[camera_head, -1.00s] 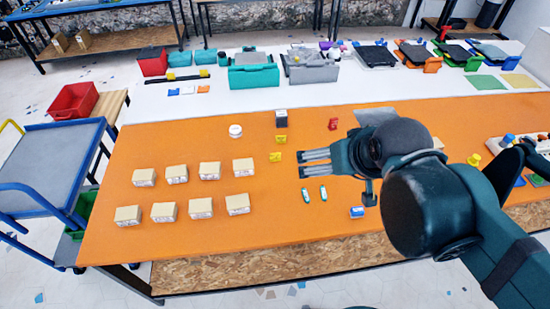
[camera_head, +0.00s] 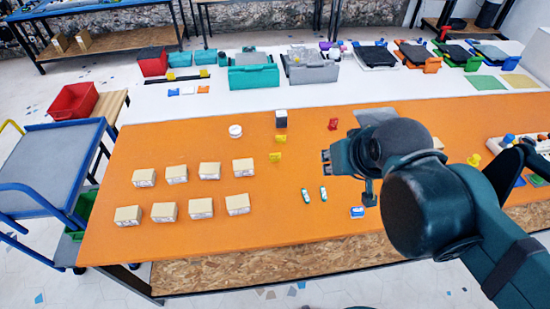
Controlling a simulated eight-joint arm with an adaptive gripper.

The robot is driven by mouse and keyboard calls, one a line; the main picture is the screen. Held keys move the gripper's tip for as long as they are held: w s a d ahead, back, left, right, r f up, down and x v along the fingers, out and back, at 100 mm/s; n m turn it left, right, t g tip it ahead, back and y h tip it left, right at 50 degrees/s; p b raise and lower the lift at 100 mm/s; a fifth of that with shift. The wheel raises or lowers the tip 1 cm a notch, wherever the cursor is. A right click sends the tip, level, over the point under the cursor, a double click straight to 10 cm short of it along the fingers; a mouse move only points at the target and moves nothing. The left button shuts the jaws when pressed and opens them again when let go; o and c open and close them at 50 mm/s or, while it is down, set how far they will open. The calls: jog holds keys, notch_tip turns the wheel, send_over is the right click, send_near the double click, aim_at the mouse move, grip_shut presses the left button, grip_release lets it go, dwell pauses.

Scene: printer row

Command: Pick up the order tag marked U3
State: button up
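Several small tags or blocks lie on the orange table (camera_head: 240,180), and I cannot read U3 on any of them. Two are yellow, an upper one (camera_head: 281,139) and a lower one (camera_head: 275,157). A red one (camera_head: 333,124) lies farther back. My gripper (camera_head: 325,162) is above the table, right of the yellow pieces and behind the green-and-white ones. Only short dark finger stubs show, so its opening is unclear. I see nothing held.
Two rows of beige boxes (camera_head: 176,174) stand on the left of the table. A white round item (camera_head: 235,131) and a dark-topped block (camera_head: 281,118) stand farther back. Printers and teal bins (camera_head: 254,76) line the white table behind. A blue cart (camera_head: 50,165) stands at left.

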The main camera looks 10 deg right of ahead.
jog(key=shift+w, duration=0.1)
jog(key=w+a+f+n+g, duration=0.2)
jog(key=w+n, duration=0.3)
jog(key=w, duration=0.4)
jog(key=w+a+f+n+g, duration=0.2)
jog(key=w+n, duration=0.2)
jog(key=w, duration=0.5)
jog(key=w+a+f+n+g, duration=0.1)
jog(key=w+a+f+n, duration=0.1)
jog(key=f, duration=0.4)
jog(key=w+a+f+n+g, duration=0.1)
jog(key=w+a+f+n, duration=0.1)
jog(key=w+f+n, duration=0.2)
jog(key=w+a+f+n+g+p, duration=0.1)
jog(key=w+a+f+n, duration=0.1)
jog(key=w+f, duration=0.6)
jog(key=shift+a+f+n, duration=0.35)
jog(key=shift+f+n, duration=0.1)
jog(key=shift+n, duration=0.05)
jog(key=shift+w+a+f, duration=0.1)
jog(key=shift+f, duration=0.45)
